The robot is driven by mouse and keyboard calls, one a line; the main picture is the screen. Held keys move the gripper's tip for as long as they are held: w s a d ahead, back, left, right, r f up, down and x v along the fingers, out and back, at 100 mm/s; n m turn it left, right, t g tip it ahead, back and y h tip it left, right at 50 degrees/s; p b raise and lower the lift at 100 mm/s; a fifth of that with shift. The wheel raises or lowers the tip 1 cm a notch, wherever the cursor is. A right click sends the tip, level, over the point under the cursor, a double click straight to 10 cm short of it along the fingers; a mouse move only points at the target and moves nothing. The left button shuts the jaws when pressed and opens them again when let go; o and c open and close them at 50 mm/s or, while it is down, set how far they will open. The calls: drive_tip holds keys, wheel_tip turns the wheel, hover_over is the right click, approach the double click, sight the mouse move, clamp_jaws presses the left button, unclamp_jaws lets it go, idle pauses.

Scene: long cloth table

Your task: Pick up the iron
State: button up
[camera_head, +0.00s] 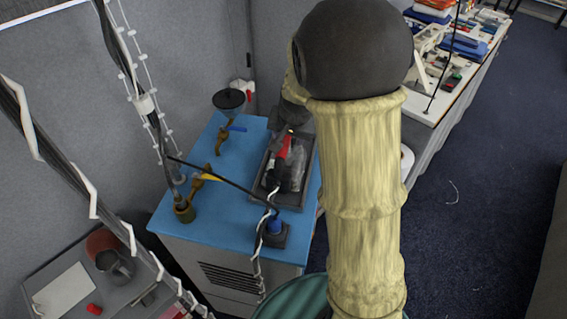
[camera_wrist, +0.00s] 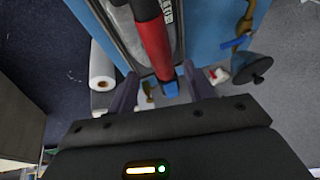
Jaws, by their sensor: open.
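I cannot identify an iron with certainty in either view. A long red and black tool (camera_wrist: 152,38) with a blue end lies over the dark tray in the wrist view, its blue end between my fingers. A red part of what seems the same tool (camera_head: 286,145) shows over the tray (camera_head: 256,188) in the head view. My gripper (camera_wrist: 162,88) is open, one finger on each side of the tool's blue end; I cannot tell whether they touch it. My arm hides much of the gripper in the head view.
The tray stands on a blue-topped cabinet (camera_head: 240,235) with brass valves (camera_head: 184,208) and a dark funnel-like piece (camera_head: 229,100). A white roll (camera_wrist: 103,70) is beside it. A metal jug (camera_head: 118,266) stands lower left. Grey walls enclose the left; open floor lies right.

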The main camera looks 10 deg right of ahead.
sight(286, 139)
drive_tip(key=shift+w+d+f, duration=0.1)
drive_tip(key=shift+w+f, duration=0.05)
drive_tip(key=shift+f, duration=0.2)
drive_tip(key=shift+a+p+x, duration=0.15)
drive_tip(key=shift+p+x, duration=0.25)
drive_tip(key=shift+x, duration=0.65)
drive_tip(key=shift+a+p+x, duration=0.15)
drive_tip(key=shift+p+x, duration=0.2)
drive_tip(key=shift+x, duration=0.7)
clamp_jaws()
drive_tip(key=shift+w+r, duration=0.1)
drive_tip(key=shift+r, duration=0.05)
